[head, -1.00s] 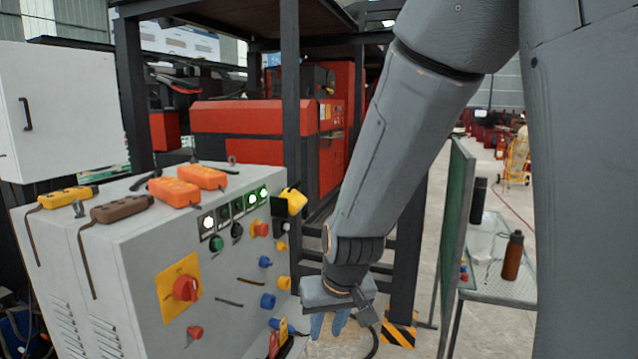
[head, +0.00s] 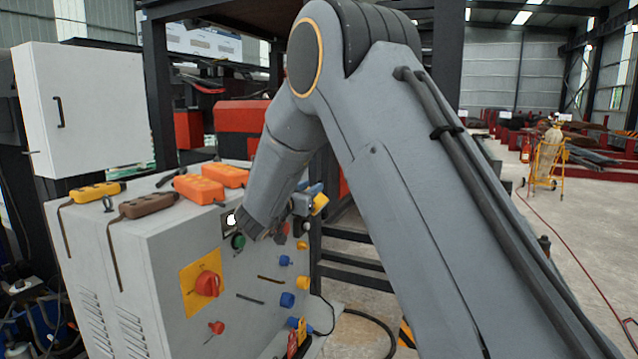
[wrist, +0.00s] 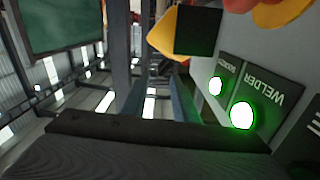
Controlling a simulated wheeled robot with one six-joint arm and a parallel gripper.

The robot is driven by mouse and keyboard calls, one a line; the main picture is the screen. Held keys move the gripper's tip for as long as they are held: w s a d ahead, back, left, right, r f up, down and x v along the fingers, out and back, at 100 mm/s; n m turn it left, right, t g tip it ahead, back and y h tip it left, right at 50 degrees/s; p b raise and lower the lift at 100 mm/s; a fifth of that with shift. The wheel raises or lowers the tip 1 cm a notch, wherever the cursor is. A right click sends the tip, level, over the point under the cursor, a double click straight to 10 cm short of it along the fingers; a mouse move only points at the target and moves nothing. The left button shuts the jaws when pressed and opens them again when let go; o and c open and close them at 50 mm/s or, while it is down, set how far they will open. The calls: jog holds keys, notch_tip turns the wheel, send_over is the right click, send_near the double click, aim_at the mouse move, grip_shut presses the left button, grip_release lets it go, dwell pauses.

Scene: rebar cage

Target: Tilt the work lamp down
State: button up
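The work lamp (head: 320,203) appears to be the small yellow and black head on the right edge of the grey control cabinet's face. In the wrist view its yellow housing and dark square side (wrist: 198,30) show at the top, beyond and to the right of the fingertips. My gripper (head: 308,190) is beside the lamp in the head view, partly hidden by my arm. In the wrist view my gripper (wrist: 158,90) has two bluish fingers standing apart, with nothing seen between them. I cannot tell whether a finger touches the lamp.
The grey cabinet (head: 150,255) carries lit indicators, knobs, a red rotary switch (head: 207,284) and colored sockets. Orange and yellow power strips lie on top. Lit indicators under a WELDER label (wrist: 262,92) are close on the right in the wrist view. Dark posts stand behind.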

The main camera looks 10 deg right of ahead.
jog(key=shift+p+x, duration=0.9)
jog(key=shift+x, duration=2.3)
grip_shut()
